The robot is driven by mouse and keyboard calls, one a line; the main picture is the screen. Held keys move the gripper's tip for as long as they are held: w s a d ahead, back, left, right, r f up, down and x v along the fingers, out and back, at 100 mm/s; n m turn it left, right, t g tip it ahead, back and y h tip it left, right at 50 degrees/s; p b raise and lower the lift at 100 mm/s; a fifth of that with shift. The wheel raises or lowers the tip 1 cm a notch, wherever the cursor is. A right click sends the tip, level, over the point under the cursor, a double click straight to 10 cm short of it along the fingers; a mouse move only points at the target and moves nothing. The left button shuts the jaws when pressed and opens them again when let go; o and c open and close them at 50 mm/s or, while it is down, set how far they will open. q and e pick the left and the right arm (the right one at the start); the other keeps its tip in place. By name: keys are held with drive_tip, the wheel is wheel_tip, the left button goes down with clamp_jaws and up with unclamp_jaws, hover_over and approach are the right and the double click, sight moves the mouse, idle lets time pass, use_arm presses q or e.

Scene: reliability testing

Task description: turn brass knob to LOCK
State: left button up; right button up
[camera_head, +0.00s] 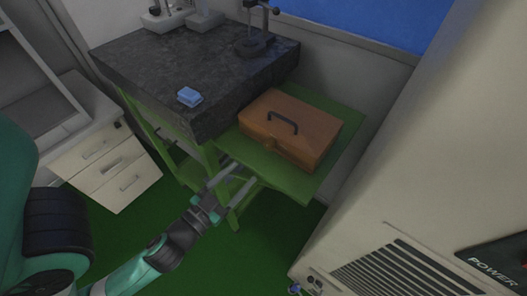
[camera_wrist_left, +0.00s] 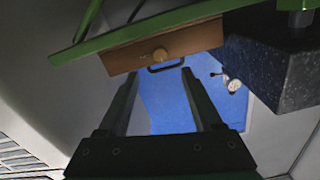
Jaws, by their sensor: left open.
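The round brass knob (camera_wrist_left: 160,54) is on the front face of a brown wooden box (camera_wrist_left: 187,40) in the left wrist view. No LOCK marking can be read, and the knob's turned position cannot be told. In the head view the box (camera_head: 315,126) sits on a green shelf, with a dark handle on its lid. My left gripper (camera_head: 245,172) is open and empty, in front of the box and apart from it. In the left wrist view the knob shows beyond and between the gripper's fingertips (camera_wrist_left: 159,73). My right gripper is not in view.
The green shelf (camera_head: 345,112) joins a stand with a dark granite slab (camera_head: 140,60). A small blue block (camera_head: 189,97) and a gauge stand (camera_head: 254,44) are on the slab. White drawers (camera_head: 115,168) stand left; a large beige cabinet (camera_head: 420,130) stands right.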

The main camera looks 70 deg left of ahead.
sight(267, 148)
use_arm(q)
drive_tip(key=p+x, duration=0.2)
drive_tip(key=x, duration=0.3)
drive_tip(key=p+x, duration=0.2)
drive_tip(key=x, duration=0.2)
drive_tip(key=shift+w+a+r, duration=0.2)
drive_tip(key=shift+w, duration=0.15)
drive_tip(key=shift+w+a, duration=0.15)
drive_tip(key=shift+w, duration=0.1)
drive_tip(key=shift+f, duration=0.1)
clamp_jaws()
